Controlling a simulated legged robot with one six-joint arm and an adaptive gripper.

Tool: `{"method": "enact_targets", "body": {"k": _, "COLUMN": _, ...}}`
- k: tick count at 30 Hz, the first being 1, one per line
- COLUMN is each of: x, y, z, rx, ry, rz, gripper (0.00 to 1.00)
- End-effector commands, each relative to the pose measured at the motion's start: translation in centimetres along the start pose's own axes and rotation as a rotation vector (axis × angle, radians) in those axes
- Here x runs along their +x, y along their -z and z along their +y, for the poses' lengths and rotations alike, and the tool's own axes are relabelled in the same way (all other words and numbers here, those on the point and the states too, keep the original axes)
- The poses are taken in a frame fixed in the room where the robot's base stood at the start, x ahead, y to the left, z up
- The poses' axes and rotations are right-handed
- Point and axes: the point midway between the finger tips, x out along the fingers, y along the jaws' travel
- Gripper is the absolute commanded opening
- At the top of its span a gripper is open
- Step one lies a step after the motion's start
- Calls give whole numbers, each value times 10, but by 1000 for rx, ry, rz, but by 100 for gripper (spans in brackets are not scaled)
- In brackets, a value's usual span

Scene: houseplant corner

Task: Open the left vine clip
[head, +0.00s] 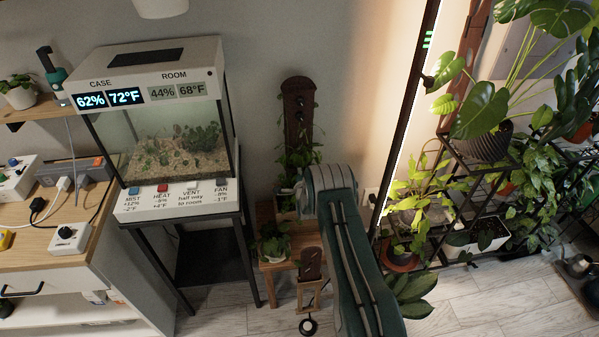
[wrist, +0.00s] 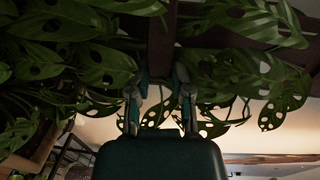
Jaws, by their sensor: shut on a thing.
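In the wrist view, the fingers of my gripper (wrist: 160,98) stand on either side of a dark brown post (wrist: 161,45), among dark, holed leaves (wrist: 104,62). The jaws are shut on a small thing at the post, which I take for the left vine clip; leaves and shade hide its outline. In the head view, a climbing plant (head: 298,158) grows up a tall brown board (head: 298,108) in a pot on a wooden stand (head: 278,270). My green arm reaches to its right side, and its end hides the gripper there.
A glass case (head: 170,140) on a black frame stands left of the plant. A potted plant (head: 272,243) sits low on the wooden stand. A dark shelf rack (head: 455,262) with several plants fills the right. Pale floor (head: 490,300) shows at the front right.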

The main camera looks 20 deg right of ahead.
Motion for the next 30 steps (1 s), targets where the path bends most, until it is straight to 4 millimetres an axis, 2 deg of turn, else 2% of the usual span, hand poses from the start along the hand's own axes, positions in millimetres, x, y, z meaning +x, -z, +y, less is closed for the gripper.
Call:
{"method": "enact_targets", "body": {"k": 8, "x": -4, "y": -8, "z": 3, "rx": 9, "ry": -15, "rz": 85, "gripper": 0}}
{"method": "enact_targets", "body": {"k": 30, "x": -16, "y": -36, "z": 4, "rx": 46, "ry": -53, "rz": 497, "gripper": 0}}
